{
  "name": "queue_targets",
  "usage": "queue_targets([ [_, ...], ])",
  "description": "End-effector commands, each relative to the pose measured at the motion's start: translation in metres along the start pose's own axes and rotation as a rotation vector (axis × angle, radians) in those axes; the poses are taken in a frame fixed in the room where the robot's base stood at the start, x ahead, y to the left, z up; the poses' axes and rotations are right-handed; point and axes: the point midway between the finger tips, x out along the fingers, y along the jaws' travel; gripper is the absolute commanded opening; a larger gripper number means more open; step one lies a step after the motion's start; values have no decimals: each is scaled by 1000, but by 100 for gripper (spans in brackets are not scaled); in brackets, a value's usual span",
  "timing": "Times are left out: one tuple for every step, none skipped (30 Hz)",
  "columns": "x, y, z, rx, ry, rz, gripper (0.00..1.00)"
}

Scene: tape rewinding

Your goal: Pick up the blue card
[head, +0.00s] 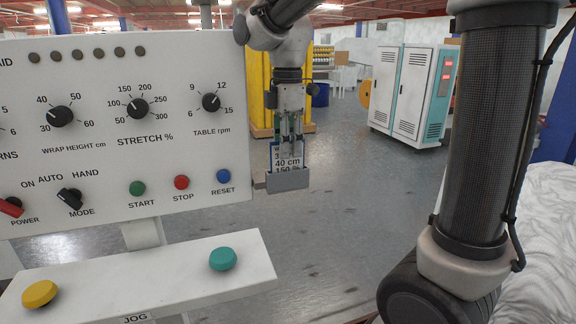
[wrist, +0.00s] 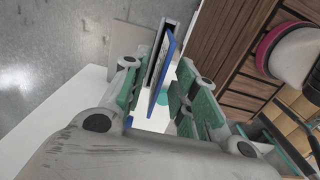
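The blue card (head: 289,163) stands upright in a grey holder (head: 288,180) at the right edge of the control panel. Its white face has printed lines, including "40 cm", and a blue border. My gripper (head: 291,136) points down over the card's top, with its fingertips overlapping the card in the head view. In the wrist view, the card shows edge-on as a blue strip (wrist: 163,66) between the green-padded fingers (wrist: 160,95). Gaps show on both sides of it, so my gripper is open. The card's lower part is hidden in the holder.
The white control panel (head: 105,95) with knobs and buttons stands just left of the holder. A jog shelf (head: 150,277) with yellow and teal buttons juts out below. Right of the holder, open grey floor (head: 340,230) reaches back to a white-and-teal cabinet (head: 405,95).

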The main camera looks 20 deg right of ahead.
Motion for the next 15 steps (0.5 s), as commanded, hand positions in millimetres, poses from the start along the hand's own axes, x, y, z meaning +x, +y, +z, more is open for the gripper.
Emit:
queue_targets([
  [9, 0, 1, 1, -1, -3, 29],
  [14, 0, 1, 1, -1, -3, 29],
  [19, 1, 1, 1, -1, -2, 29],
  [23, 1, 1, 1, -1, -2, 29],
  [26, 1, 1, 1, -1, -1, 29],
  [30, 1, 1, 1, -1, -1, 29],
  [31, 1, 1, 1, -1, -1, 29],
  [32, 1, 1, 2, 0, 0, 29],
  [33, 1, 1, 2, 0, 1, 29],
  [33, 1, 1, 2, 0, 1, 29],
  [33, 1, 1, 2, 0, 1, 29],
  [32, 1, 1, 2, 0, 1, 29],
  [32, 1, 1, 2, 0, 1, 29],
  [32, 1, 1, 2, 0, 1, 29],
  [32, 1, 1, 2, 0, 1, 21],
])
